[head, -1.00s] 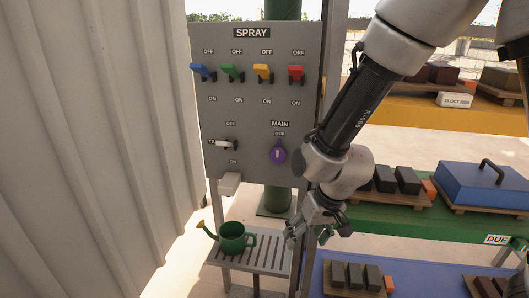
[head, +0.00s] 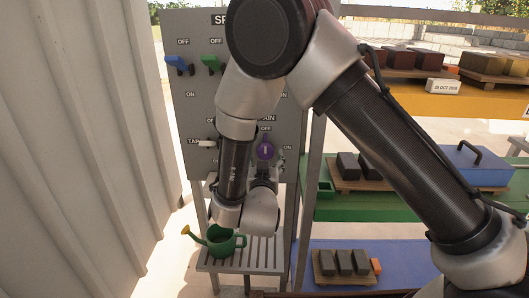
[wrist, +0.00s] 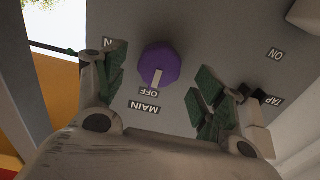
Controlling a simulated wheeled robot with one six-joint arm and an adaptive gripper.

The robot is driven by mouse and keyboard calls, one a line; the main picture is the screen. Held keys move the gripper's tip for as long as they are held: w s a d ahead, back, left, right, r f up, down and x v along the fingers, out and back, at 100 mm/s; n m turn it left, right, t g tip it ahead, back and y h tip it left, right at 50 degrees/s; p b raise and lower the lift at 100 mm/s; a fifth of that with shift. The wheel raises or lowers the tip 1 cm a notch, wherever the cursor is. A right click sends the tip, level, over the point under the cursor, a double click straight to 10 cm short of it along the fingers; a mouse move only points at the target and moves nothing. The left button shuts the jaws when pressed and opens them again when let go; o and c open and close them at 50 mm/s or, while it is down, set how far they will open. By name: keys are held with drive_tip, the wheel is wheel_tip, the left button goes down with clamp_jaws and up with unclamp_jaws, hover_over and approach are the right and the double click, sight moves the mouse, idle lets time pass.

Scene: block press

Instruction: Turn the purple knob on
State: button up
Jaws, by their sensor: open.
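The purple knob (head: 265,151) is on the grey panel (head: 187,112), under the MAIN label, partly bordered by my arm in the head view. Its pale mark points at OFF; an ON label (head: 287,148) is to its right. In the wrist view the knob (wrist: 160,62) shows whole, with its mark towards the OFF label. My gripper (wrist: 160,72) is open, with its green-padded fingers spread on either side of the knob in the picture. I see no contact with it. In the head view my gripper (head: 268,176) is mostly hidden behind my wrist, just below the knob.
A blue lever (head: 177,63) and a green lever (head: 210,63) show at the panel's upper left; my arm hides the others. A white TAP handle (head: 206,143) is left of the knob. A green watering can (head: 221,241) stands on a slatted stand (head: 262,254) below.

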sight(265, 153)
drive_tip(key=shift+w+d, duration=0.1)
drive_tip(key=shift+w, duration=2.15)
drive_tip(key=c, duration=1)
